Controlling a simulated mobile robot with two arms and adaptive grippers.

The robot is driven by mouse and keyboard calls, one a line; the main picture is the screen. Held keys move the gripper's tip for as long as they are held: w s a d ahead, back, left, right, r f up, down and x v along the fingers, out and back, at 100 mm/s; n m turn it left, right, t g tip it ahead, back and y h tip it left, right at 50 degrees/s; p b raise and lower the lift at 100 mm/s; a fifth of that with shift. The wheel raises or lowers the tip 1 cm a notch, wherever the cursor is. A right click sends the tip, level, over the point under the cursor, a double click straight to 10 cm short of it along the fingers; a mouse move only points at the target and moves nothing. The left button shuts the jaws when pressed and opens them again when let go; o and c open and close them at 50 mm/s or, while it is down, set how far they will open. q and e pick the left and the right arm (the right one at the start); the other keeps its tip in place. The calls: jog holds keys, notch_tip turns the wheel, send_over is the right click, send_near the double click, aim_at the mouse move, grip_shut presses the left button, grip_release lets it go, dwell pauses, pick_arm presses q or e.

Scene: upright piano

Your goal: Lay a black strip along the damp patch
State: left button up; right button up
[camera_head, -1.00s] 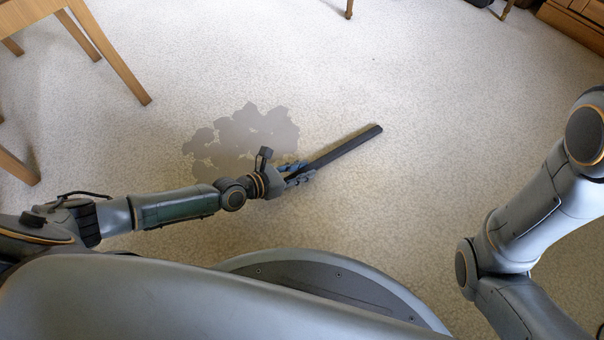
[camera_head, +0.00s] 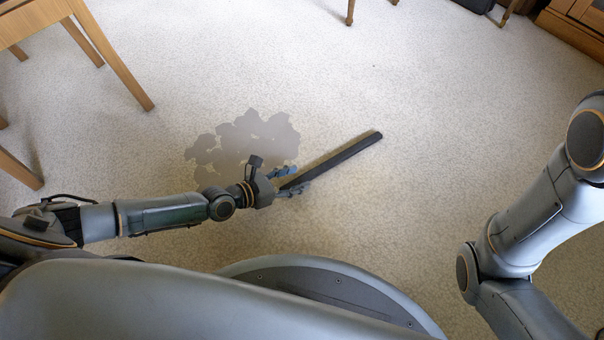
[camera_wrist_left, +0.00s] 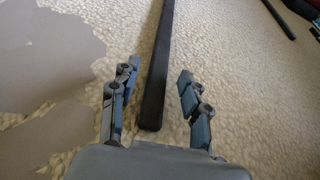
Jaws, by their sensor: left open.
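The black strip (camera_head: 336,158) lies on the carpet at a slant, to the right of the damp patch (camera_head: 245,143). The damp patch is a grey irregular blot on the pale carpet. My left gripper (camera_head: 290,181) is open at the strip's near end. In the left wrist view the strip (camera_wrist_left: 157,65) runs away from me, its near end between the two spread fingers (camera_wrist_left: 155,98), touching neither visibly. The damp patch (camera_wrist_left: 45,55) shows left of the fingers there. My right arm shows at the right of the head view, but its gripper is out of frame.
A wooden chair (camera_head: 113,55) stands at the upper left, and wooden furniture (camera_head: 575,28) at the upper right. Another dark strip-like thing (camera_wrist_left: 273,18) shows at the upper right of the left wrist view. The carpet right of the strip is clear.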

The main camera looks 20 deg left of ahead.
pick_arm(q)
jog(key=p+v, duration=0.2)
jog(key=v, duration=0.7)
